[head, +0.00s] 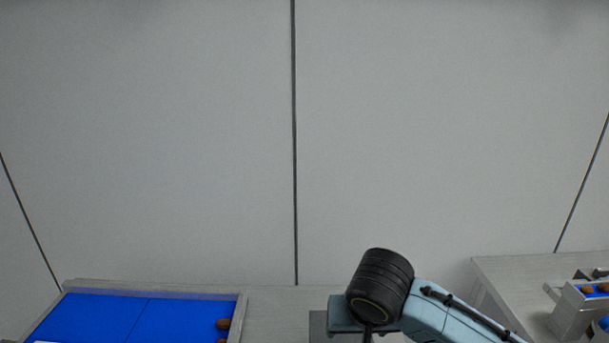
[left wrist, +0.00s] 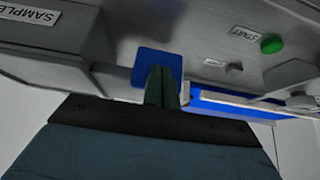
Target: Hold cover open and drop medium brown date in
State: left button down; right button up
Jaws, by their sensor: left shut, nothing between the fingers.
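My left gripper (left wrist: 162,82) shows in the left wrist view as two dark green fingers pressed together, with nothing between them. Its tips are in front of a blue square patch (left wrist: 143,62) on a grey machine. A grey box with a SAMPLE label (left wrist: 30,14) is at the upper left of that view; I cannot tell which part is the cover. In the head view, a brown date (head: 222,323) lies at the right edge of a blue-lined tray (head: 242,312), with another partly cut off below it. I cannot tell which date is the medium one. My right gripper is out of view.
A green button (left wrist: 271,44) with a START label is on the grey machine. A light rim with a blue surface runs beside it. In the head view, my arm fills the lower middle. A bench (head: 510,270) at right bears a metal holder (head: 570,312) with brown dates on blue.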

pick_arm(q)
jog(key=s, duration=0.3)
dwell(0.4)
jog(key=w+v, duration=0.1)
jog(key=v, duration=0.7)
jog(key=shift+r, duration=0.6)
